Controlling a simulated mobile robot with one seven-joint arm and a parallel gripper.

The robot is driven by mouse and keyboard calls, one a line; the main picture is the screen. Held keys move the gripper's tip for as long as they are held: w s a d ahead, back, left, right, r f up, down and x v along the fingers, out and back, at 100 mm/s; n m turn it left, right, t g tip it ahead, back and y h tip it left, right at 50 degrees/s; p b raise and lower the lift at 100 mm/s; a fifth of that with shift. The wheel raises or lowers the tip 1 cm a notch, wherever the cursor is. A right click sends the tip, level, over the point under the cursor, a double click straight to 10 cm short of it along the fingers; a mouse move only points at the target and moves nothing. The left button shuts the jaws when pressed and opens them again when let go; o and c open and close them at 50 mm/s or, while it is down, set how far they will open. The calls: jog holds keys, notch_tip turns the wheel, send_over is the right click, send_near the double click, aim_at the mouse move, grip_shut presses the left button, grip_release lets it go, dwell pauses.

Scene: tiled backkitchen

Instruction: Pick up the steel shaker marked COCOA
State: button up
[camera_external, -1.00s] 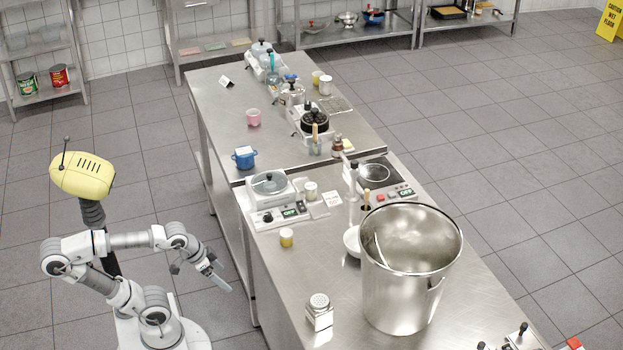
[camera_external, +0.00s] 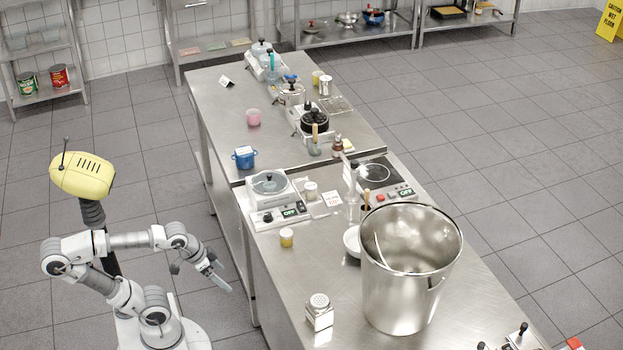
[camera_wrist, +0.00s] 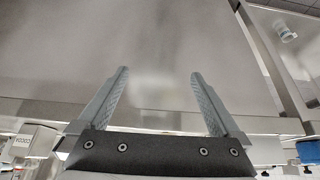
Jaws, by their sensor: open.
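In the wrist view a box-shaped shaker (camera_wrist: 36,141) at the lower left edge carries a label that seems to read COCOA. My gripper (camera_external: 218,277) is off the left side of the table, well apart from the shaker. In the wrist view my gripper (camera_wrist: 159,75) has its two fingers spread, with nothing between them.
The big steel pot (camera_external: 405,290) stands right of the shaker. The table's left edge lies between my gripper and the shaker. The tabletop around the shaker's front and left is clear.

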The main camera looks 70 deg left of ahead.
aim_at(325, 319)
jog(key=w+d+r+n+g+h+p, duration=0.2)
jog(key=w+d+r+n+h+p, duration=0.45)
jog(key=w+n+p, duration=0.45)
jog(key=w+d+r+n+g+h+p, duration=0.1)
jog(key=w+d+r+n+h+p, duration=0.65)
jog(key=p, duration=0.55)
jog(key=shift+n+y, duration=0.4)
jog(key=shift+n, duration=0.35)
jog(key=b+x, duration=0.1)
jog(key=x, duration=0.4)
jog(key=b+x, duration=0.1)
jog(key=x, duration=0.4)
jog(key=s+b+x, duration=0.1)
jog(key=x, duration=0.4)
jog(key=shift+w+d+f, duration=0.1)
jog(key=shift+d+f, duration=0.1)
jog(key=shift+d, duration=0.05)
jog(key=shift+r, duration=0.1)
jog(key=c, duration=1.5)
